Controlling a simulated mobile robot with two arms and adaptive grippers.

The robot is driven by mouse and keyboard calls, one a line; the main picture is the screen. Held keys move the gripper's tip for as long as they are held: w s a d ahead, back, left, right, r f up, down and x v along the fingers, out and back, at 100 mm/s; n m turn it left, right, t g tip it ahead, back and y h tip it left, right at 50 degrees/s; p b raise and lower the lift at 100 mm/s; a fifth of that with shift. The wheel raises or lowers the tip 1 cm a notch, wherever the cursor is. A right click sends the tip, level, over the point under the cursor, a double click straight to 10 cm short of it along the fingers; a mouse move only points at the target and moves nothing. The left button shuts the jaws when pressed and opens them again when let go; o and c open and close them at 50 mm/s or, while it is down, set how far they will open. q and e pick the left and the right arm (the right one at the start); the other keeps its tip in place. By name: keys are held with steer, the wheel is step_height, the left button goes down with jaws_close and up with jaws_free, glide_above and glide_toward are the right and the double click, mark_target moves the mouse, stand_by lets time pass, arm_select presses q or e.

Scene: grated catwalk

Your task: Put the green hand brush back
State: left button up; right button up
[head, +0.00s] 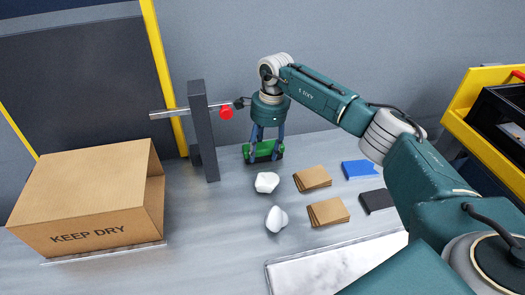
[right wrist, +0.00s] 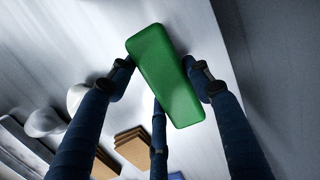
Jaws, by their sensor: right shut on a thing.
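The green hand brush (head: 266,152) is near the back of the grey worktop, below my right gripper (head: 265,143). My right gripper points down with its fingers shut around the brush. In the right wrist view the brush (right wrist: 166,76) shows as a smooth green block, with fingers touching it on both sides. Its underside is hidden, and I cannot tell whether it touches the worktop. My left gripper is not in view.
A dark post (head: 205,135) with a metal bar and red knob (head: 226,113) stands left of the gripper. White lumps (head: 267,182), cardboard stacks (head: 312,178), a blue pad (head: 360,169) and a black pad (head: 376,200) lie in front and right. A cardboard box (head: 90,195) stands left.

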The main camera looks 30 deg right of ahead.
mark_target(267, 147)
steer(key=shift+f, duration=0.2)
steer(key=o, duration=1)
steer(key=shift+r, duration=0.15)
steer(key=r+p, duration=0.2)
steer(key=r, duration=0.2)
steer(key=d+r+p, duration=0.1)
steer(key=r+p, duration=0.2)
steer(key=r, duration=0.1)
steer(key=r+p, duration=0.2)
steer(key=r, duration=0.2)
steer(key=shift+s+d+p, duration=0.2)
steer(key=shift+p, duration=0.15)
